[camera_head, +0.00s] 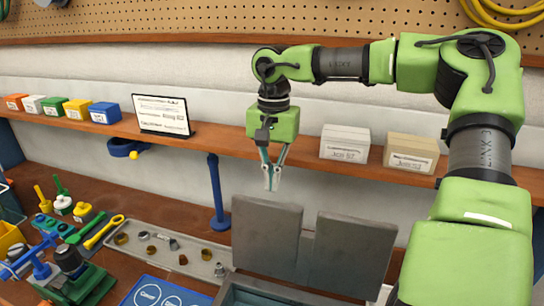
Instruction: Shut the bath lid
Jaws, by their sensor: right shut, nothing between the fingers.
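The bath (240,295) is a grey box at the bottom centre, cut off by the lower picture edge. Its lid stands open and upright at the back, showing as two grey panels: a left panel (265,235) and a right panel (352,256). My right gripper (272,187) points down with its fingers together and empty. It appears just above the top edge of the left panel; I cannot tell how far in front or behind it is. My left gripper is out of view.
A long tray (165,248) with small metal fittings lies left of the bath. A blue post (217,195) stands behind it. White (345,144) and tan (411,154) boxes sit on the shelf (225,140). A blue mat (158,293) and green fixture (75,285) are front left.

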